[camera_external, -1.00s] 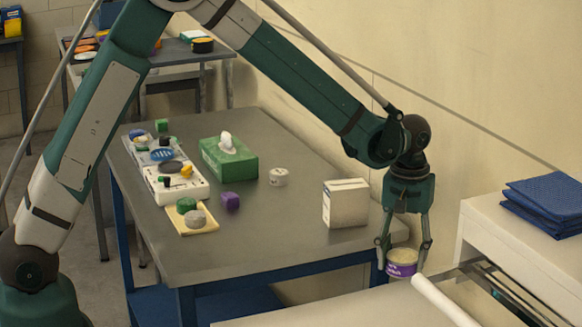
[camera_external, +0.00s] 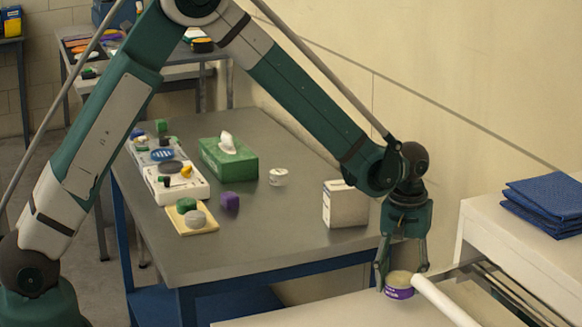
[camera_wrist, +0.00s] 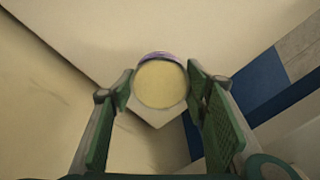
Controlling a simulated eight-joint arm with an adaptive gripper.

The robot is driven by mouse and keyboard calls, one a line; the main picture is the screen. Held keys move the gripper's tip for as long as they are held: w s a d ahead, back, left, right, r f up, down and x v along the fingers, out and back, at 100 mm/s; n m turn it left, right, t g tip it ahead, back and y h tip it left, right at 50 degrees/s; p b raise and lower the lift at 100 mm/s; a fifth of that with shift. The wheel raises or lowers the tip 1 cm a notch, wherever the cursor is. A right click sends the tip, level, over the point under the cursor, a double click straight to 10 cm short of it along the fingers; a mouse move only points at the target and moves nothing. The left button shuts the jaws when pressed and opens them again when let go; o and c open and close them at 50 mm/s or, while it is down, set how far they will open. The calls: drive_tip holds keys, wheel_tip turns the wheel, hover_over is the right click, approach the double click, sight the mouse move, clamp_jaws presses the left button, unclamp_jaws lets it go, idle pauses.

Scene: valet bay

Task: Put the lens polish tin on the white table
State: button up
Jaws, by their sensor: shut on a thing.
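The lens polish tin (camera_external: 399,291) is a short round tin with a purple side and a cream top. My gripper (camera_external: 401,274) points down and is shut on it, one finger on each side. In the wrist view the tin's round top (camera_wrist: 160,84) shows between the fingertips. The tin is low at the far edge of the white table (camera_external: 300,313), beside a white roll. I cannot tell whether it touches the table top.
The white roll (camera_external: 445,301) lies right of the tin. A grey table (camera_external: 285,225) behind holds a white box (camera_external: 346,204), a green tissue box (camera_external: 228,160) and small items. Folded blue cloths (camera_external: 545,203) lie on a pale surface at right. The white table's front left is clear.

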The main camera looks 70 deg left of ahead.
sight(399, 292)
drive_tip(key=shift+f, duration=0.1)
drive_tip(key=shift+f+b, duration=0.3)
drive_tip(key=shift+f, duration=1.5)
drive_tip(key=shift+f, duration=0.1)
drive_tip(key=o, duration=1)
wheel_tip(399, 292, up, 12)
drive_tip(key=shift+r+p, duration=0.15)
drive_tip(key=shift+p, duration=0.7)
